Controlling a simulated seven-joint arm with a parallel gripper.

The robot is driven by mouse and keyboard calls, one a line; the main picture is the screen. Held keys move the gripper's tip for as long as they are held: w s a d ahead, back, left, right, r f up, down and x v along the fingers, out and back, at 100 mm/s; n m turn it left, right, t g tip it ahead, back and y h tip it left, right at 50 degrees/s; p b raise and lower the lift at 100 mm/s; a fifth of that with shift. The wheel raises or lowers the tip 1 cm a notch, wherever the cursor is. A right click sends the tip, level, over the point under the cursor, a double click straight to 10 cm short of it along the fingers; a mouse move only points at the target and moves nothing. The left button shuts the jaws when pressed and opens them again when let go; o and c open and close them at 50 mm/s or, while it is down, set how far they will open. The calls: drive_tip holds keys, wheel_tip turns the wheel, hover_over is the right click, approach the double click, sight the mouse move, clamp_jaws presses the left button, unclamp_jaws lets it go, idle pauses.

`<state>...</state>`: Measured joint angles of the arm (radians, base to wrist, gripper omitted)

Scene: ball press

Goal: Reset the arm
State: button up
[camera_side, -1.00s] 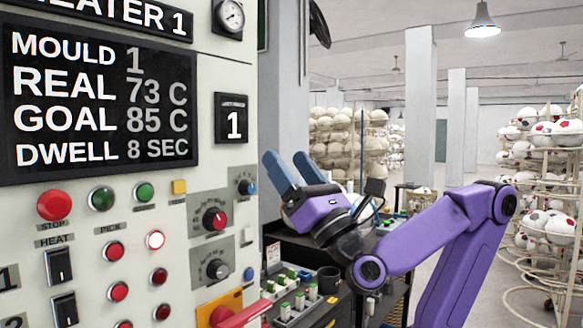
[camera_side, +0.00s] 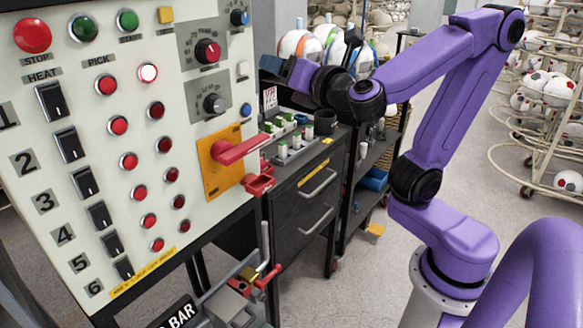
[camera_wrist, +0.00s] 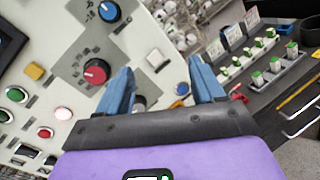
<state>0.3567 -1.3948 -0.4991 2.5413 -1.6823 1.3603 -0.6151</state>
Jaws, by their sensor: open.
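My gripper (camera_side: 272,66) is at the upper middle of the side view, with blue fingers toward the control panel (camera_side: 140,190). In the wrist view my gripper (camera_wrist: 163,88) shows two blue fingers spread apart with nothing held between them. Panel parts show behind the fingers: a red knob (camera_wrist: 95,72), a blue knob (camera_wrist: 109,11) and a white square button (camera_wrist: 155,58). I cannot tell how far the fingertips are from the panel.
A red lever (camera_side: 240,150) on a yellow plate sticks out of the panel's right side. A black cabinet (camera_side: 310,190) with small green-topped items (camera_side: 290,135) stands right of the panel. Several balls (camera_side: 300,45) sit behind my gripper. Open floor (camera_side: 390,225) lies right of the cabinet.

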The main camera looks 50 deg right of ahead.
drive_tip(key=s+d+f+m+g+y, duration=0.1)
drive_tip(key=s+f+m+g, duration=0.3)
drive_tip(key=f, duration=0.4)
drive_tip(key=s+f+m+g, duration=0.2)
drive_tip(key=s+f+g, duration=0.1)
drive_tip(key=f+g, duration=0.3)
drive_tip(key=s+a+f+m+g+y, duration=0.2)
drive_tip(key=s+f+m+g, duration=0.1)
drive_tip(key=s, duration=0.4)
drive_tip(key=s+a+f+m+g+y, duration=0.2)
drive_tip(key=s+a+f+m+g, duration=0.1)
drive_tip(key=s, duration=0.5)
drive_tip(key=f+m+g, duration=0.1)
drive_tip(key=m, duration=0.1)
drive_tip(key=shift+f+m+y, duration=0.3)
drive_tip(key=shift+f, duration=0.1)
